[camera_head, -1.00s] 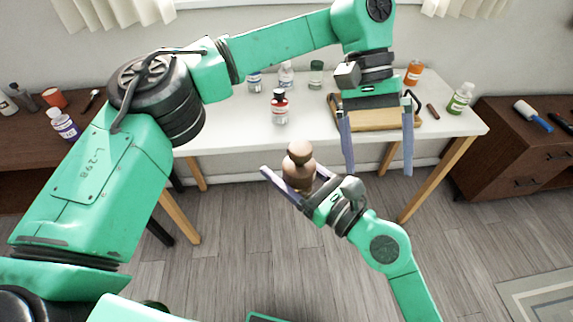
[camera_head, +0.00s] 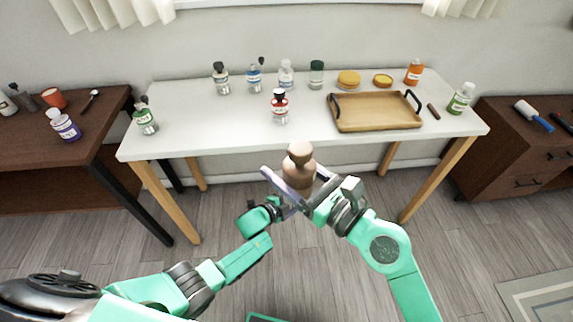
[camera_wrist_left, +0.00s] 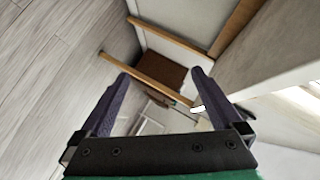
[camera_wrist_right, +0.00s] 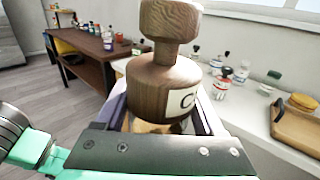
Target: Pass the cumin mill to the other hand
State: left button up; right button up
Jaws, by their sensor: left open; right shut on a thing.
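The cumin mill (camera_head: 299,170) is a brown wooden mill with a round knob top, upright in the air in front of the white table. My right gripper (camera_head: 294,180) is shut on its body. In the right wrist view the mill (camera_wrist_right: 165,85) stands between the fingers, with part of a pale label marked "C" showing. My left gripper (camera_head: 264,214) is just below and left of the mill, close to the right gripper; its fingers are hard to make out there. In the left wrist view the left gripper (camera_wrist_left: 161,76) is open and empty, and the mill is not seen.
The white table (camera_head: 215,135) holds several bottles, a wooden tray (camera_head: 375,112) and yellow-lidded jars (camera_head: 348,79). A dark table (camera_head: 40,135) stands left, a dark cabinet (camera_head: 510,150) right. The space around the mill is clear except for my arms.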

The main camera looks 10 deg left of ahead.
pick_arm(q)
jog(key=s+a+f+n+g+y, duration=0.25)
jog(key=s+a+f+n, duration=0.25)
jog(key=s+f, duration=0.45)
jog(key=s+a+f+n+g+y, duration=0.25)
jog(key=s+a+f+n, duration=0.3)
jog(key=s+f, duration=0.4)
jog(key=s+a+f+n+g, duration=0.1)
jog(key=s+a+n+g, duration=0.1)
jog(key=s, duration=0.6)
jog(key=s+a+f+n+g+y, duration=0.1)
jog(key=s+a+f+n, duration=0.1)
jog(key=s, duration=0.6)
jog(key=s+a+f+n+g, duration=0.2)
jog(key=s, duration=0.7)
jog(key=shift+a+g+y, duration=0.3)
